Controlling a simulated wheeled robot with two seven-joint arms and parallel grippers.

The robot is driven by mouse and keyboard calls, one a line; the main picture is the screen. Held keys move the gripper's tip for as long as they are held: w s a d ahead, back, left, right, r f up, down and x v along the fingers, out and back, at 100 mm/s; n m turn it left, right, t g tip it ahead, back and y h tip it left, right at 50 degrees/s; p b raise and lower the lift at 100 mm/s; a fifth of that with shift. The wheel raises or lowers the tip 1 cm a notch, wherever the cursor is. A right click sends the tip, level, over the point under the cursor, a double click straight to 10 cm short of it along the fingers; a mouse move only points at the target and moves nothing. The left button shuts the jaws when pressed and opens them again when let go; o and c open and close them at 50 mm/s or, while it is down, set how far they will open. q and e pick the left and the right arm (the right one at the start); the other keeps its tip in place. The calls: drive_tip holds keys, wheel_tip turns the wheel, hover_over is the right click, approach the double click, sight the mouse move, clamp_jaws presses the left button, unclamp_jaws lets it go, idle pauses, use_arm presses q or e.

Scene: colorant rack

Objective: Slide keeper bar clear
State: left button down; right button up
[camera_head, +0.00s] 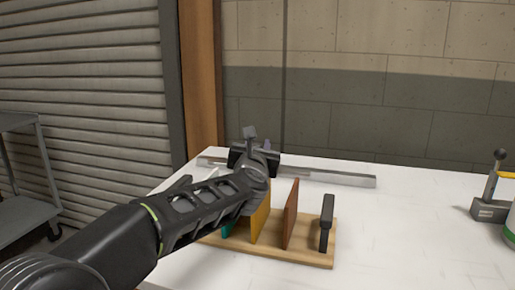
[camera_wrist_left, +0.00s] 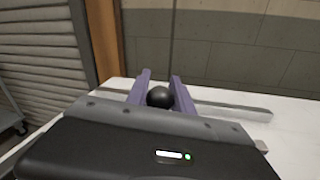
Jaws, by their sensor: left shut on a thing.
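A long grey metal bar, which I take as the keeper bar (camera_head: 345,179), runs left to right behind the rack; it also shows in the left wrist view (camera_wrist_left: 235,107). My left gripper (camera_head: 267,146) is over the bar's left half, behind the rack. In the left wrist view its two purple fingers (camera_wrist_left: 159,92) stand on either side of a round black knob (camera_wrist_left: 160,97) and are shut on it. The knob's joint with the bar is hidden. The wooden rack (camera_head: 300,254) holds teal, yellow (camera_head: 261,222) and brown (camera_head: 290,214) upright plates. My right gripper is out of view.
A black upright handle (camera_head: 327,222) stands at the rack's right end. A grey device with a black-knobbed lever (camera_head: 492,209) and a part-seen green and white container (camera_head: 510,225) are at the right edge. The white table (camera_head: 420,235) is clear between.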

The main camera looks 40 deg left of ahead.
use_arm(q)
drive_tip(key=c, duration=1.1)
unclamp_jaws()
drive_tip(key=v, duration=0.7)
drive_tip(key=shift+s+d, duration=0.2)
drive_tip(key=shift+s, duration=0.15)
